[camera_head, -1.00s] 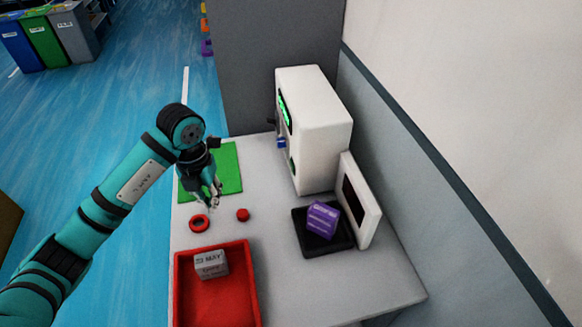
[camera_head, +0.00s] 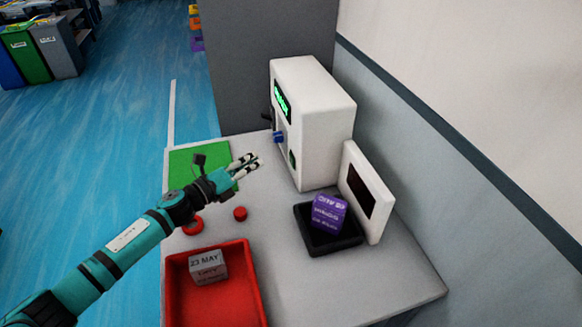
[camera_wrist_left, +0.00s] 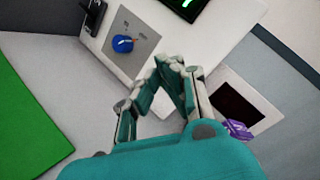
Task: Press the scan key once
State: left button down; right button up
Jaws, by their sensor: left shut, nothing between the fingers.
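The blue knob also shows in the left wrist view (camera_wrist_left: 123,43). I cannot tell which part is the scan key. My left gripper (camera_head: 253,163) is shut and empty, pointing right towards the machine's front, apart from it. In the left wrist view its fingertips (camera_wrist_left: 170,66) meet right of the knob. My right gripper is not in view.
A green mat (camera_head: 190,161), a red button (camera_head: 240,213) and a red ring (camera_head: 193,226) lie left. A red tray (camera_head: 255,283) holds a grey box (camera_head: 208,266). A purple box (camera_head: 328,213) sits on a black pad (camera_head: 317,247) before a white-framed screen (camera_head: 366,191).

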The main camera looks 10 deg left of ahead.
aim_at(292, 160)
pick_arm(q)
jog(key=a+f+n+y, duration=0.1)
jog(key=w+a+f+t+y, duration=0.1)
jog(key=a+f, duration=0.1)
jog(key=shift+w+f+n+y, duration=0.2)
jog(key=shift+n+y, duration=0.1)
jog(key=shift+n, duration=0.1)
jog(key=shift+r, duration=0.1)
jog(key=shift+w+d+b, duration=0.15)
jog(key=shift+w+d, duration=0.4)
jog(key=shift+d, duration=0.8)
jog(key=shift+w+d+b, duration=0.1)
jog(key=shift+w+d, duration=0.5)
jog(key=shift+d, duration=0.75)
jog(key=shift+w+d+b, duration=0.15)
jog(key=shift+w+d, duration=0.4)
jog(key=shift+d, duration=0.8)
jog(key=shift+d, duration=0.1)
jog(key=shift+w+d, duration=0.1)
jog(key=shift+d, duration=0.25)
jog(key=shift+w+d, duration=0.15)
jog(key=shift+d, duration=0.15)
jog(key=shift+a, duration=0.1)
jog(key=shift+s+a, duration=0.3)
jog(key=shift+a, duration=0.3)
jog(key=shift+a, duration=0.1)
